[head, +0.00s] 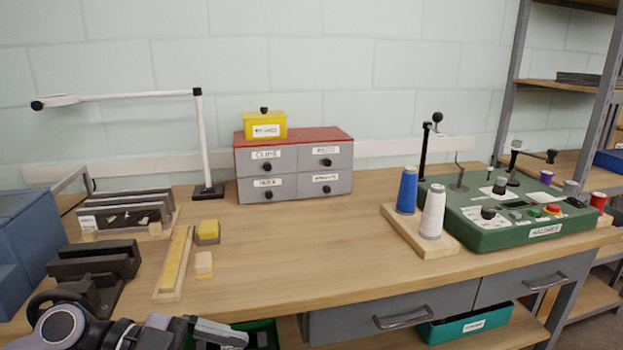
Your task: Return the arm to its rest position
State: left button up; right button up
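My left arm shows at the bottom left of the head view, in front of the workbench (300,255). Its gripper (217,332) is low at the bench's front edge, pointing right. Whether its fingers are apart or together is not clear, and nothing shows held in it. My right arm and gripper are not in view.
Dark metal blocks (95,262), a wooden strip (174,265) and a yellow block (208,229) lie near my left arm. A lamp (203,140), a drawer cabinet (294,165), thread cones (432,212) and a green machine (510,215) stand farther off. The bench's middle is clear.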

pick_arm(q)
jog(key=w+a+f+n+t+y+p, duration=0.15)
jog(key=w+f+n+t, duration=0.25)
jog(key=n+t, duration=1)
jog(key=s+a+f+n+y, duration=0.2)
jog(key=a+f+y, duration=0.15)
jog(key=f, duration=0.25)
jog(key=s+a+f+n+y, duration=0.1)
jog(key=s+a+f+y, duration=0.1)
jog(key=f+y, duration=0.4)
jog(key=s+a+f+g+y, duration=0.1)
jog(key=s+f+g, duration=0.2)
jog(key=s+f, duration=0.6)
jog(key=shift+f+n+g, duration=0.4)
